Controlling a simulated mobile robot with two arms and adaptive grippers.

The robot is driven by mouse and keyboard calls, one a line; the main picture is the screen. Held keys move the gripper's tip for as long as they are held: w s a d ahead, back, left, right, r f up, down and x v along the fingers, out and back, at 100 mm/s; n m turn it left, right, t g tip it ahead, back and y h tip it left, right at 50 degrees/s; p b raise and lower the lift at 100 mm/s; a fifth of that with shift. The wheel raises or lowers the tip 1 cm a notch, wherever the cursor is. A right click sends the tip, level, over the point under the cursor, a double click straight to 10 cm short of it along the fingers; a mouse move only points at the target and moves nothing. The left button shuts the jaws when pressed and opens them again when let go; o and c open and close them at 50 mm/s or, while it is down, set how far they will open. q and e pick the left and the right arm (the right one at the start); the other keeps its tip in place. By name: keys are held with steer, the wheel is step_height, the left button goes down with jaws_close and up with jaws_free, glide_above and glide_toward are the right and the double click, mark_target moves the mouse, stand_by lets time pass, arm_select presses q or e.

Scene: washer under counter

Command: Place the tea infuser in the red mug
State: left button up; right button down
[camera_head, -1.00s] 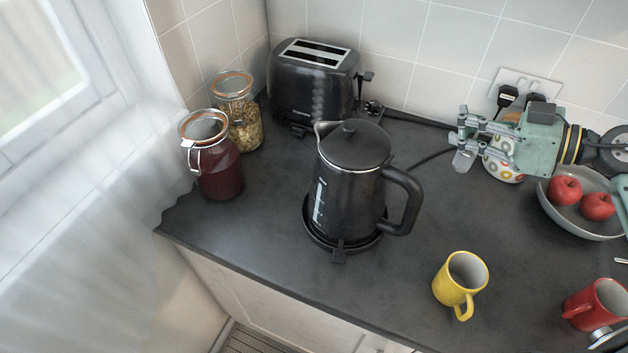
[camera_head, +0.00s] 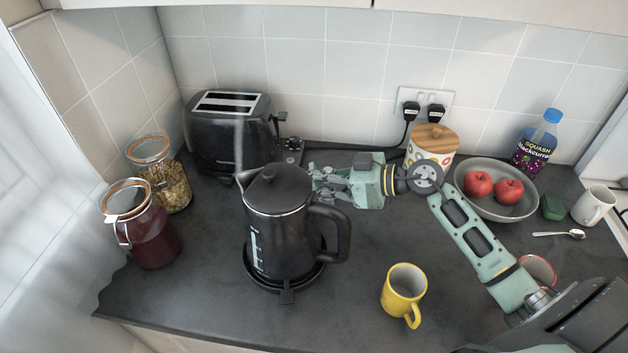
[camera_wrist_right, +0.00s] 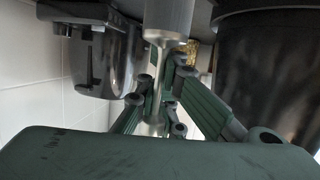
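The red mug (camera_head: 538,268) is at the right of the counter, mostly hidden by my right arm. My right gripper (camera_head: 318,180) reaches left behind the kettle. The right wrist view appears upside down. It shows a silver piece with a wide cylinder and thin stem, likely the tea infuser (camera_wrist_right: 168,18). Its stem passes between my right fingers (camera_wrist_right: 163,95), which look spread with gaps beside it. I cannot tell whether the piece touches the counter. The kettle hides it in the head view. My left gripper is not in view.
The black kettle (camera_head: 280,225) stands close in front of my right gripper, the toaster (camera_head: 228,135) beyond it. A yellow mug (camera_head: 403,290) stands in front. A fruit bowl (camera_head: 497,212), patterned canister (camera_head: 428,156) and white mug (camera_head: 593,205) are right. Two jars (camera_head: 150,240) (camera_head: 170,188) stand left.

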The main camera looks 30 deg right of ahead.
steer(key=shift+f, duration=0.45)
steer(key=shift+f, duration=0.15)
steer(key=c, duration=1.8)
jaws_free()
steer(key=shift+c, duration=0.2)
